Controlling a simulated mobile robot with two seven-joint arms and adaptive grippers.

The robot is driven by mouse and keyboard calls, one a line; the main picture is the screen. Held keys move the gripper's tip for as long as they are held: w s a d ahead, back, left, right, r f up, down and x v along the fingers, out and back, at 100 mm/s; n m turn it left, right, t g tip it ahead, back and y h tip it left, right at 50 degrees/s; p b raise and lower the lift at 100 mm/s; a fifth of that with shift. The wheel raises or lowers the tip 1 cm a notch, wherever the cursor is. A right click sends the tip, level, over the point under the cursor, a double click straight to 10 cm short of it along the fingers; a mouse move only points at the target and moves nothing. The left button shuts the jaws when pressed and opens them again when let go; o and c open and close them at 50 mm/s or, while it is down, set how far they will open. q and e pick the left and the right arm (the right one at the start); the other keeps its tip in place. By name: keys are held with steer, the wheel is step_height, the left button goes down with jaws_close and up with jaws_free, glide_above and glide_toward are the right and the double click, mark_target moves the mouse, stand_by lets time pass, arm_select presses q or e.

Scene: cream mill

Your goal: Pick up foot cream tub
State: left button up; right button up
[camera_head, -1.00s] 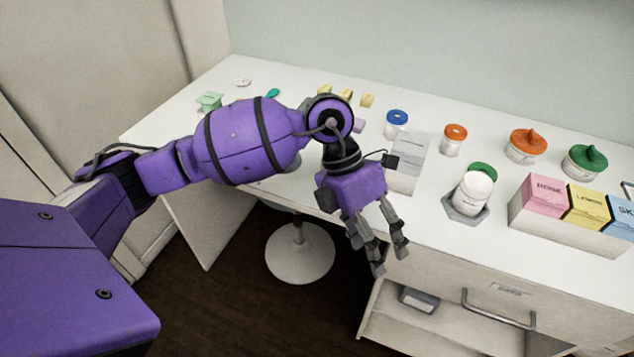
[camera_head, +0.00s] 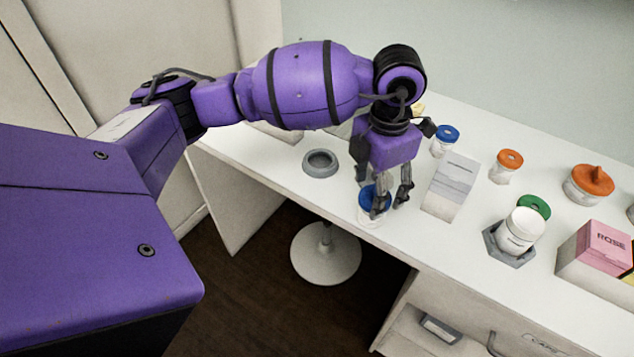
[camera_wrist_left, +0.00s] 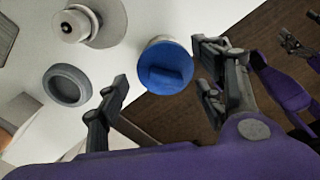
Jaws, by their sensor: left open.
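A white tub with a blue lid (camera_head: 370,218) stands upright near the table's front edge in the head view. Its label cannot be read. My left gripper (camera_head: 389,205) is open and points down at this tub, its fingers partly covering it. In the left wrist view the blue lid (camera_wrist_left: 165,67) lies between the spread fingers of the left gripper (camera_wrist_left: 159,62). I cannot tell whether a finger touches the tub. Purple and grey parts of mine, probably my right gripper, show at the right edge of the wrist view; their state is unclear.
A grey ring holder (camera_head: 320,162) is to the left. A grey-white box (camera_head: 451,187) stands close on the right. A stool (camera_head: 326,254) is below.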

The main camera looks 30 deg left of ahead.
arm_select(q)
step_height(320, 180, down, 5)
steer(key=shift+d+r, duration=0.1)
steer(key=shift+d, duration=0.05)
steer(key=c, duration=1.2)
steer(key=shift+c, duration=0.4)
steer(key=shift+w+r, duration=0.1)
steer(key=shift+r, duration=0.05)
